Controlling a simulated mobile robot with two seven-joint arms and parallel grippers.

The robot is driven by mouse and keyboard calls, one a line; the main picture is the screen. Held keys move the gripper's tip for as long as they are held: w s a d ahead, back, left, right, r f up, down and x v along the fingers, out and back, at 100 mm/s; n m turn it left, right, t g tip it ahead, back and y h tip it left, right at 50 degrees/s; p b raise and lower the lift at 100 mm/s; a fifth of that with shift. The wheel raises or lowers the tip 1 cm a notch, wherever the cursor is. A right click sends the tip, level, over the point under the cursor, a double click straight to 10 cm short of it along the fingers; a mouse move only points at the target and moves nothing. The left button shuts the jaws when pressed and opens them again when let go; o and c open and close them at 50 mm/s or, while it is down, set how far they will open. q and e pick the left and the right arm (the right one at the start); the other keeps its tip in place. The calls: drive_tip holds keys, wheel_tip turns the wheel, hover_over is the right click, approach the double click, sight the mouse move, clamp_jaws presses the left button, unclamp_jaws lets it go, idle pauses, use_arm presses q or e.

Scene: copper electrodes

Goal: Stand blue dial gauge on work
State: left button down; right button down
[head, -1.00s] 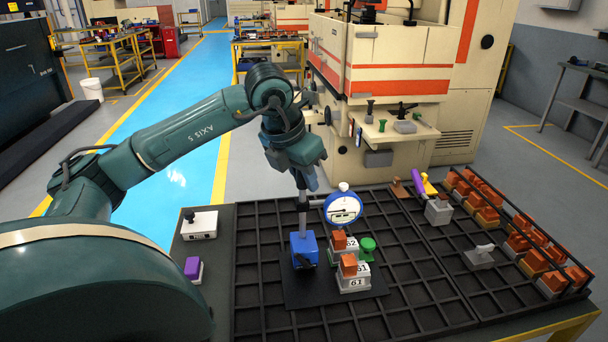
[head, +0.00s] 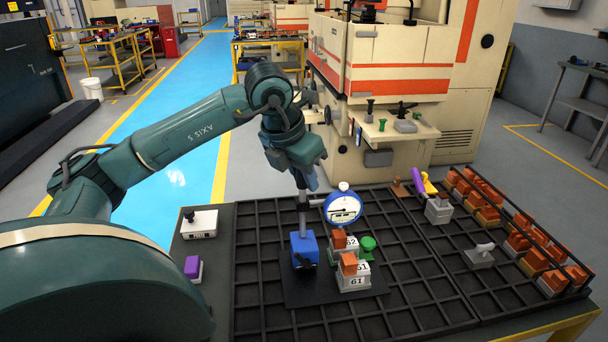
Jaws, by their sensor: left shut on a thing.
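The blue dial gauge (head: 343,207) has a round white face and stands upright on a grey post with a blue base (head: 304,249). The base is on a dark plate (head: 330,296) on the gridded table. My left gripper (head: 304,187) is shut at the top of the post, above the base; its fingertips are partly hidden by the wrist. Orange copper blocks sit on white holders numbered 61 (head: 354,281) and 62 (head: 350,243), just right of the base and below the dial. My right gripper does not show.
A green knobbed piece (head: 368,247) stands right of the holders. Racks of orange electrodes (head: 520,240) line the table's right side. A purple-topped block (head: 193,267) and a white box (head: 199,224) are at left. Open grid (head: 420,290) lies right of the plate.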

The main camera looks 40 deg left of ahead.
use_arm(q)
drive_tip(key=shift+f+b, duration=0.4)
idle(0.3)
drive_tip(key=c, duration=1.3)
unclamp_jaws()
drive_tip(key=shift+c, duration=0.2)
drive_tip(key=shift+o, duration=0.8)
drive_tip(key=shift+s+f, duration=0.1)
drive_tip(key=shift+f, duration=0.1)
drive_tip(key=shift+r, duration=0.25)
drive_tip(key=v, duration=1.3)
drive_tip(key=shift+p, duration=0.45)
